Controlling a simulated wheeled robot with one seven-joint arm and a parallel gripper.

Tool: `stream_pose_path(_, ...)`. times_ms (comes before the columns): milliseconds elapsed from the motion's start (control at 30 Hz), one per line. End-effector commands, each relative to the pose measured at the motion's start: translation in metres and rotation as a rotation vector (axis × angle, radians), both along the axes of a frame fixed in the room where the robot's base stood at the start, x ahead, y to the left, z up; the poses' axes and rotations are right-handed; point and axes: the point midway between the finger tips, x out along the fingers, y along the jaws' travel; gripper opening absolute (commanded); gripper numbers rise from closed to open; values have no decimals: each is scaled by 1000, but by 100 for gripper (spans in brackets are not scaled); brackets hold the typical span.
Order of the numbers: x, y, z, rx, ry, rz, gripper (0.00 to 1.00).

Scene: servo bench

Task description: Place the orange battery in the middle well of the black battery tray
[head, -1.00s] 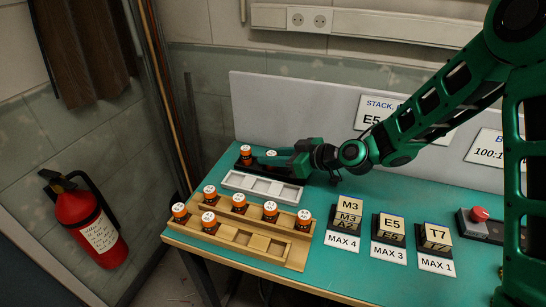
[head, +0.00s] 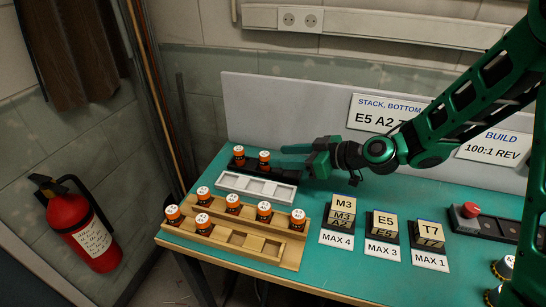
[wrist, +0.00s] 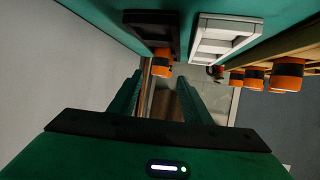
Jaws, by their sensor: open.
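The black battery tray (head: 286,174) lies at the back left of the bench. One orange battery (head: 239,156) stands upright in its left well. A second orange battery (head: 264,159) stands upright in what looks like the middle well; the right well looks empty. My gripper (head: 282,156) is open and empty just right of this second battery, with its fingers pointing left. In the wrist view, the tray (wrist: 147,17) and an orange battery (wrist: 162,62) show beyond my parted fingers (wrist: 160,78), which are clear of it. The well floors are hidden.
A white tray (head: 256,197) with empty wells lies in front of the black tray. A wooden rack (head: 255,253) holding several orange batteries sits at the front left. Stacks of labelled blocks (head: 383,224) stand to the right. A grey panel (head: 285,112) rises behind.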

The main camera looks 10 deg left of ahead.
Motion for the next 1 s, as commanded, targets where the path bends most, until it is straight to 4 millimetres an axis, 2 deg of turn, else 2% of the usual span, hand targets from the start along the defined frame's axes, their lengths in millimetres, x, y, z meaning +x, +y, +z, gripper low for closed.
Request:
stream_pose_path(100, -7, -19, 8, 0, 0, -3, 44)
stream_pose_path(300, -13, -37, 16, 0, -1, -3, 44)
stream_pose_path(667, -16, -41, 18, -2, 2, 0, 44)
stream_pose_path(767, -17, -51, 15, -36, 17, -9, 44)
stream_pose_path(867, -21, -79, 8, -122, 68, -41, 44)
stream_pose_path(967, -28, -126, -3, -242, 159, -115, 44)
stream_pose_path(1000, -32, -147, -6, -291, 203, -155, 44)
